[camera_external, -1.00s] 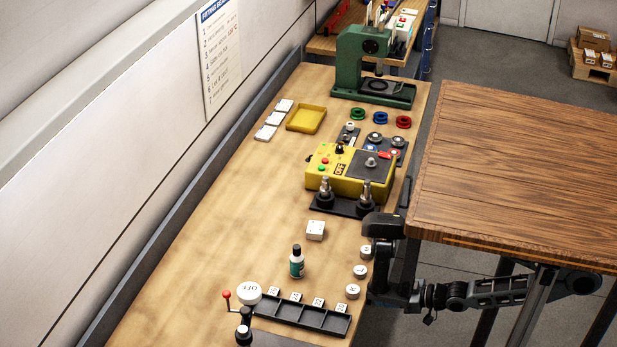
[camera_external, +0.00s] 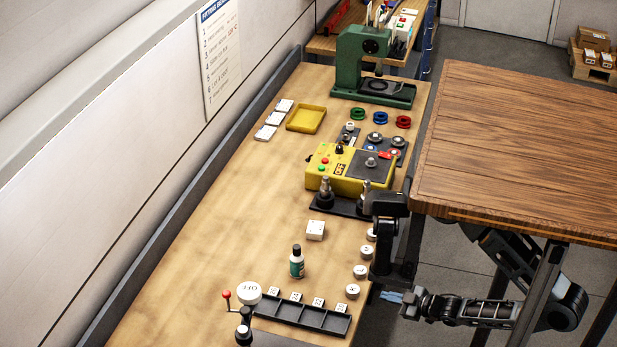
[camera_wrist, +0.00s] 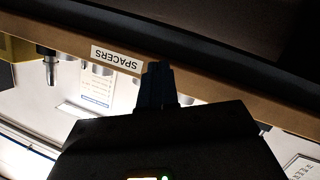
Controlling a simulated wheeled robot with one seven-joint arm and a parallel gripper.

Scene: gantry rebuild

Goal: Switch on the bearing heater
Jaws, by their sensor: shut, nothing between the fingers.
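The bearing heater (camera_external: 316,180) is a yellow box at the bench's right side in the external view. Its label (camera_external: 341,170) reads OFF. A green button (camera_external: 322,160), a red button (camera_external: 323,169) and a black knob (camera_external: 339,150) are on its top, beside a dark plate with a grey piece. My gripper (camera_wrist: 157,70) is shut and empty in the wrist view, its dark fingers pointing at the bench's front edge close to the SPACERS label (camera_wrist: 117,59), which appears upside down. In the external view my arm stands at the bench's right edge, nearer the camera than the heater, not touching it.
Two metal posts on a black base (camera_external: 340,206) stand just in front of the heater. White round spacers (camera_external: 360,271) line the bench edge near my arm. A green bottle (camera_external: 297,262) and dark tray (camera_external: 305,318) are nearer. A wooden table (camera_external: 520,150) flanks the right.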

